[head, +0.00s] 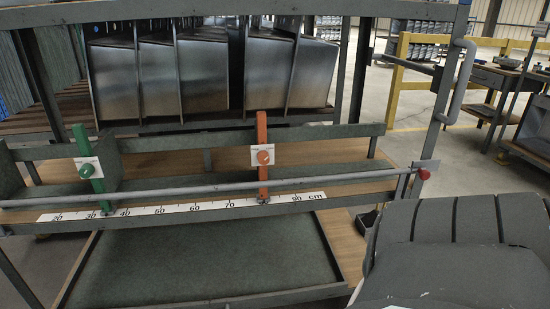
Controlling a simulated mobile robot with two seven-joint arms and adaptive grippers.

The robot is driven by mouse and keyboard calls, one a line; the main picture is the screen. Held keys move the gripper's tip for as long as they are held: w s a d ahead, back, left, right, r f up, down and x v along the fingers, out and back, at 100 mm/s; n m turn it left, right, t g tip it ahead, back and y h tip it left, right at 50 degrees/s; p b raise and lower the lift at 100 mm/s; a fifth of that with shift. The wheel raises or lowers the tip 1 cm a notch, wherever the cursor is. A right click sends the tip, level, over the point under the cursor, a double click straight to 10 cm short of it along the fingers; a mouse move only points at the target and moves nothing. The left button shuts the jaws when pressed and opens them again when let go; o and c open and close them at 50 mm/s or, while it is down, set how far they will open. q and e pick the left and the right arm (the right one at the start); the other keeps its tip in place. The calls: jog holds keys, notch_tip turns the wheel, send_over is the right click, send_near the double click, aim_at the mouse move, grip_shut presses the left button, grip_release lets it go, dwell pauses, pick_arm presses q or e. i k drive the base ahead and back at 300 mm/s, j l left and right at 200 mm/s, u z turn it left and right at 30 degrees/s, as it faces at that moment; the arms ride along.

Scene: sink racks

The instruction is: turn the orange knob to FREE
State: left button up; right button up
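The orange knob (263,157) is round and sits on a white label plate (256,147) on an orange upright (262,128), right of the middle in the head view. The label's lettering is too small to read, so I cannot tell the knob's setting. The orange upright stands at the long grey rod (190,193), between the 70 and 90 marks of the white cm scale (180,208). Neither of my grippers is in view, and nothing touches the knob.
A green upright (80,140) with a green knob (86,169) stands to the left. A red knob (424,173) caps the rod's right end. Metal sinks (205,75) hang behind. A grey ribbed object (440,260) fills the lower right. Space before the orange knob looks clear.

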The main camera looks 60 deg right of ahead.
aim_at(263, 157)
jog(key=z, duration=1.65)
